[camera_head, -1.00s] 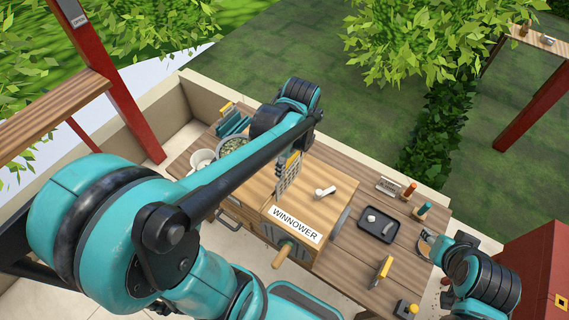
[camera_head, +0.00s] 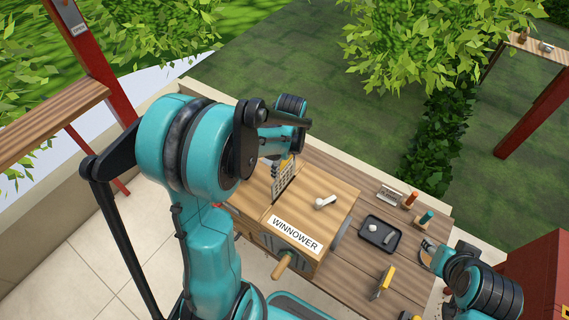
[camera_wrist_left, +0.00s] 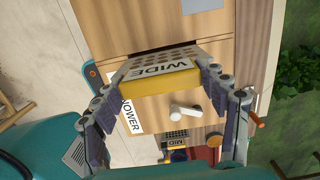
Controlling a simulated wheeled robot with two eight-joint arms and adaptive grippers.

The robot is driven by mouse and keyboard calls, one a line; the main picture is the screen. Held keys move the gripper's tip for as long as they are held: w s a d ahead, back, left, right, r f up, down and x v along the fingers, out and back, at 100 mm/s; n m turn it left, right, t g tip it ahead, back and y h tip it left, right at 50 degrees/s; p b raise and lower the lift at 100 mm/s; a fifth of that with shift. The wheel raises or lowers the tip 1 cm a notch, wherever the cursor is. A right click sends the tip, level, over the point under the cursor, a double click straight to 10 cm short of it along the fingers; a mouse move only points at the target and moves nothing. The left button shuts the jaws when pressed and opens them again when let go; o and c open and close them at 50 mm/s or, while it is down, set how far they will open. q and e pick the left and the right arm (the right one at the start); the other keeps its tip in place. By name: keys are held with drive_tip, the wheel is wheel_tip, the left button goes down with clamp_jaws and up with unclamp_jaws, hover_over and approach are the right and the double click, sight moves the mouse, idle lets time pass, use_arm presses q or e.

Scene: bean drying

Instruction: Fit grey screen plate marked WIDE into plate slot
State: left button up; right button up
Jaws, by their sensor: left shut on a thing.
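My left gripper (camera_head: 289,158) is shut on the grey perforated screen plate (camera_head: 281,184) by its yellow edge. In the left wrist view the plate's label (camera_wrist_left: 152,70) reads WIDE, with the yellow edge (camera_wrist_left: 160,82) between the two fingers. The plate stands roughly upright over the top of the wooden winnower (camera_head: 316,187). A dark slot (camera_wrist_left: 165,47) shows just behind the plate in the wrist view. I cannot tell whether the plate's lower edge is inside it. My right gripper (camera_head: 455,254) is at the lower right; its fingers are unclear.
A white handle (camera_head: 325,202) lies on the winnower lid near the plate. Another plate, marked MID (camera_wrist_left: 172,140), shows in the wrist view. A dark tray (camera_head: 380,235) and a yellow-handled tool (camera_head: 383,277) rest on the bench to the right. My left arm hides the bench's left end.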

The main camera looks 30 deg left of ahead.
use_arm(q)
drive_tip(key=shift+f+b, duration=0.6)
drive_tip(key=shift+b, duration=0.05)
drive_tip(key=o, duration=1.8)
drive_tip(key=shift+r, duration=0.1)
drive_tip(key=shift+r+p, duration=0.3)
drive_tip(key=shift+p, duration=0.1)
wheel_tip(320, 180, up, 12)
drive_tip(key=p, duration=0.2)
drive_tip(key=shift+s+d+r+n+t+h, duration=0.15)
drive_tip(key=shift+s+d+r+n+t, duration=0.2)
drive_tip(key=shift+s+d+n+t, duration=2)
drive_tip(key=shift+s+d+r+n+t+h, duration=0.1)
drive_tip(key=shift+s+d+r+n, duration=0.25)
drive_tip(key=shift+s+d+n, duration=2.25)
drive_tip(key=shift+s+d+r+n+t+h, duration=0.15)
drive_tip(key=shift+s+r+n+t, duration=0.65)
drive_tip(key=shift+n, duration=3.75)
